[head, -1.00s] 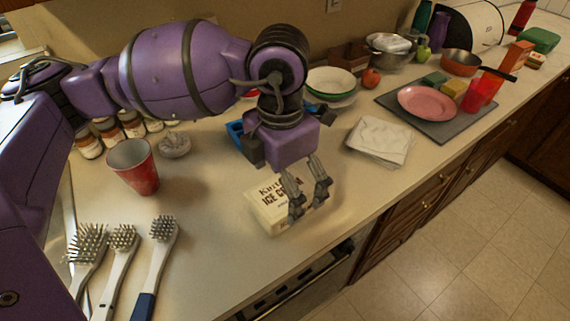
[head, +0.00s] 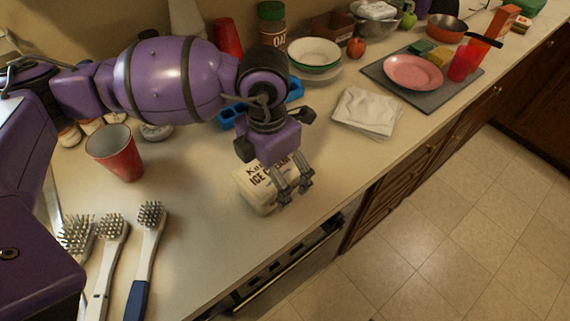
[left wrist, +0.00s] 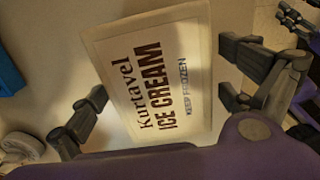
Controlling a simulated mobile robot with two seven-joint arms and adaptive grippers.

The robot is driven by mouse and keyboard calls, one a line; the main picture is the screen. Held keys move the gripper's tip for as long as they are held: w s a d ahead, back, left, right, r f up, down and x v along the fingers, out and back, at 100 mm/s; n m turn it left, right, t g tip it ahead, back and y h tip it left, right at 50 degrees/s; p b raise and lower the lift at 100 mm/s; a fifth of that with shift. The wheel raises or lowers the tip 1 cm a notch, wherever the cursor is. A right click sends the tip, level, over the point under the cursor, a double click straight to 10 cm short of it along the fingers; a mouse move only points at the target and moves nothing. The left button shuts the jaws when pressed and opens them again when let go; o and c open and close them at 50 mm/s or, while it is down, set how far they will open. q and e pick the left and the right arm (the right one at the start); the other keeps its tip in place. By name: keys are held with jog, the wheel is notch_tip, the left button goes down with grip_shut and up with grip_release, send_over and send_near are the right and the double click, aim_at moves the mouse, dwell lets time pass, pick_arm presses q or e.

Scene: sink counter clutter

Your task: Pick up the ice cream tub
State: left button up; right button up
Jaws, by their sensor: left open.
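The ice cream tub (head: 256,190) is a cream-coloured box with dark lettering, standing on the counter near its front edge. My left gripper (head: 292,190) is open above and at the tub, with its fingers on the tub's front right side in the head view. In the left wrist view the tub's lid (left wrist: 160,85) lies between the spread fingers of my left gripper (left wrist: 165,105), one on each side. I cannot tell whether either finger touches it. My right gripper is not clearly seen in the head view.
Folded white napkins (head: 367,112) are to the right of the tub. A blue tray (head: 292,92) is behind the gripper. The counter in front of the brushes is clear.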

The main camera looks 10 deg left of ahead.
pick_arm(q)
jog(key=c, duration=1.7)
jog(key=shift+r, duration=0.1)
jog(key=shift+c, duration=0.2)
